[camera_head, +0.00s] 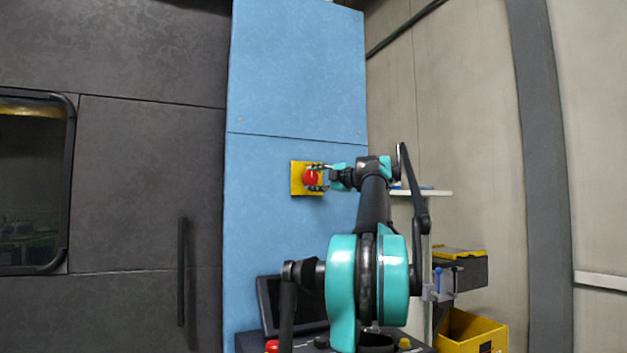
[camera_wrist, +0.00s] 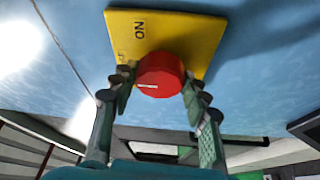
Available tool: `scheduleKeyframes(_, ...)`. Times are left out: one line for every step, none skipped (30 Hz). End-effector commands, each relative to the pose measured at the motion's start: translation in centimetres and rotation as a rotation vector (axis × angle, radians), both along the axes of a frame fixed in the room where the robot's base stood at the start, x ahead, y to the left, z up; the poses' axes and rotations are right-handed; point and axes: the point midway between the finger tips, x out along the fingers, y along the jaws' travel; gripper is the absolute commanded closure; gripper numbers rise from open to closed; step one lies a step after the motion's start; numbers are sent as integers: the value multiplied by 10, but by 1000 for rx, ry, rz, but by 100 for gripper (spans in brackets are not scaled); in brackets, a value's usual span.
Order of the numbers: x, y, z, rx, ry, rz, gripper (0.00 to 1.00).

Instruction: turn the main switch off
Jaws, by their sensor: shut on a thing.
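The main switch is a red round knob (camera_head: 310,177) on a yellow plate (camera_head: 297,186), mounted on the blue cabinet panel. In the wrist view the red knob (camera_wrist: 160,75) shows a short white mark near its lower left edge. The yellow plate (camera_wrist: 181,32) carries the word ON near its top left; another marking lower left is too small to read. My gripper (camera_head: 320,178) reaches the knob from the right. In the wrist view its two fingers (camera_wrist: 160,95) are on either side of the knob, shut on it.
The blue cabinet (camera_head: 290,80) stands beside a dark machine door with a vertical handle (camera_head: 181,270). A control panel with a screen (camera_head: 290,305) is below the switch. At right are a white shelf (camera_head: 440,193) and a yellow bin (camera_head: 475,330).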

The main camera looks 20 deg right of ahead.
Motion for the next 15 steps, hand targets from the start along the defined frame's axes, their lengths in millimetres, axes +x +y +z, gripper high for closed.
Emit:
scheduleKeyframes(0, 0, -1, -7, 1, 0, 83)
scheduleKeyframes(0, 0, -1, -9, 1, 0, 83)
scheduleKeyframes(0, 0, -1, -12, 1, 0, 83)
scheduleKeyframes(0, 0, -1, -14, 1, 0, 83)
scheduleKeyframes(0, 0, -1, -15, 1, 1, 83)
scheduleKeyframes(0, 0, -1, -15, 1, 1, 83)
scheduleKeyframes(0, 0, -1, -16, 0, 1, 83)
scheduleKeyframes(0, 0, -1, -16, 0, 1, 83)
scheduleKeyframes(0, 0, -1, -15, 1, 1, 83)
scheduleKeyframes(0, 0, -1, -15, 1, 1, 83)
scheduleKeyframes(0, 0, -1, -15, 1, 1, 83)
scheduleKeyframes(0, 0, -1, -15, 1, 1, 83)
scheduleKeyframes(0, 0, -1, -15, 1, 1, 83)
scheduleKeyframes(0, 0, -1, -15, 1, 1, 83)
scheduleKeyframes(0, 0, -1, -15, 1, 1, 51)
